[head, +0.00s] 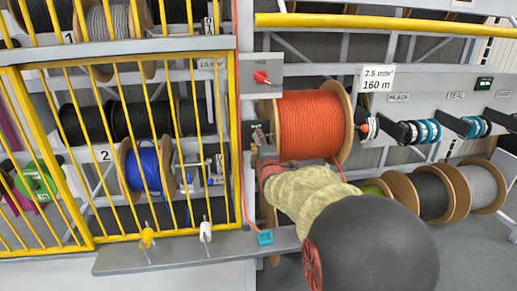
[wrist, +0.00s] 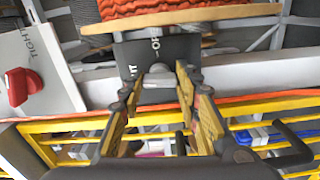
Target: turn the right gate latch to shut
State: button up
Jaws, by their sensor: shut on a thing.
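The gate latch is a grey knob (wrist: 157,81) on a dark plate (wrist: 135,52) with partly hidden white lettering that seems to read shut and open. In the wrist view my gripper (wrist: 160,78) has its two fingers on either side of the knob, closed on it. In the head view the dark latch plate (head: 257,132) sits on the grey post right of the yellow barred gate (head: 233,150). My gripper (head: 258,158) is just below that plate, largely hidden by my arm. The knob's exact angle is hard to tell.
An orange cable reel (head: 313,125) stands close to the right of the latch. A red switch (head: 262,78) is above it. A grey ledge (head: 180,255) with yellow and white knobs runs below the gate. More reels (head: 432,195) stand at the right.

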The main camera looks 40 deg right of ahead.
jog(key=shift+n+b, duration=0.4)
jog(key=shift+n, duration=0.1)
jog(key=o, duration=1.2)
jog(key=shift+c, duration=0.2)
jog(key=v, duration=1.2)
